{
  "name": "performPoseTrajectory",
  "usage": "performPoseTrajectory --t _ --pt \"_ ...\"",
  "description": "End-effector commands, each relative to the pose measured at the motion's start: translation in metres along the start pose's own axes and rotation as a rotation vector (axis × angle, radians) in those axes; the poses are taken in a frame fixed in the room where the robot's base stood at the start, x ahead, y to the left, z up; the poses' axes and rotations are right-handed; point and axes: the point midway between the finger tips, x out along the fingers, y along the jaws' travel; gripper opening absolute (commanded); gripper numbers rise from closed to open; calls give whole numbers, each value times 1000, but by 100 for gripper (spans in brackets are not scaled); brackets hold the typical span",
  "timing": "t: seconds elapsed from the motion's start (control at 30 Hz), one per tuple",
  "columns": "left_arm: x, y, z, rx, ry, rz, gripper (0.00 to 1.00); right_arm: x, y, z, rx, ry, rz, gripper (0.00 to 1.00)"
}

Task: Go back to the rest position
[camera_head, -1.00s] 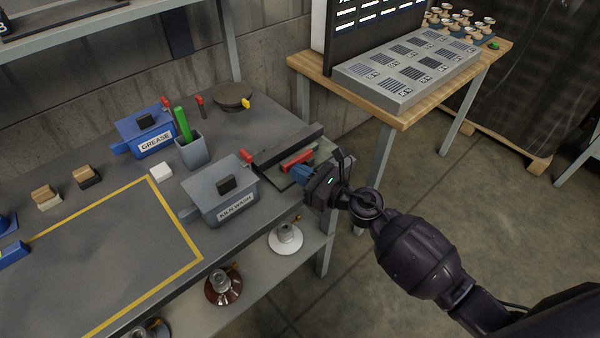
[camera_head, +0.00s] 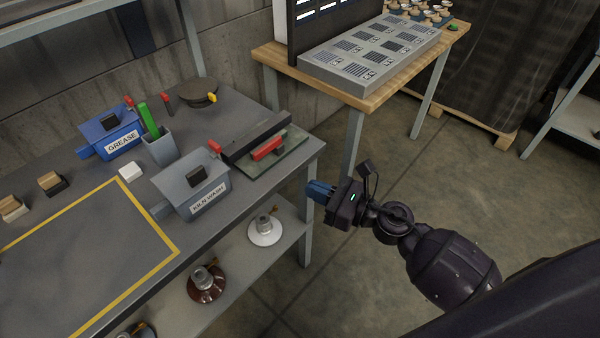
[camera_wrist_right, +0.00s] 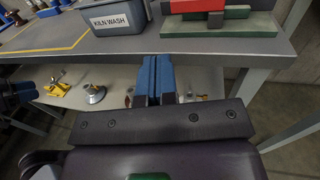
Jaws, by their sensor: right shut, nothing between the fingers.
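My right gripper (camera_head: 320,190) is off the right front corner of the grey workbench (camera_head: 95,230), over the open floor. Its blue fingers are shut together with nothing between them, as the right wrist view also shows (camera_wrist_right: 157,78). In that view the bench edge and the lower shelf lie beyond the fingertips. My left gripper does not show clearly in the head view.
On the bench are a grey kiln wash box (camera_head: 195,190), a blue grease box (camera_head: 110,135), a grey cup (camera_head: 160,150) and a plate with a red-handled tool (camera_head: 268,148). Insulators (camera_head: 264,230) stand on the lower shelf. A wooden table (camera_head: 365,98) stands behind.

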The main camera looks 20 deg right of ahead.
Motion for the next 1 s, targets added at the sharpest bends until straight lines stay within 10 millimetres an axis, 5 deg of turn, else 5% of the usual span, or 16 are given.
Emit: performPoseTrajectory --t 0.3,0.47,0.77,1.0 --pt "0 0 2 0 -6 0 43 -2 0 1 21 -1 -1 0" --pt "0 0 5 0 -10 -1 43 -2 -7 3 208 -22 -45 0" --pt "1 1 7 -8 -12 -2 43 -13 -43 17 1150 -257 -233 0" --pt "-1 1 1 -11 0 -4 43 -53 -49 -19 1983 -500 -428 0"
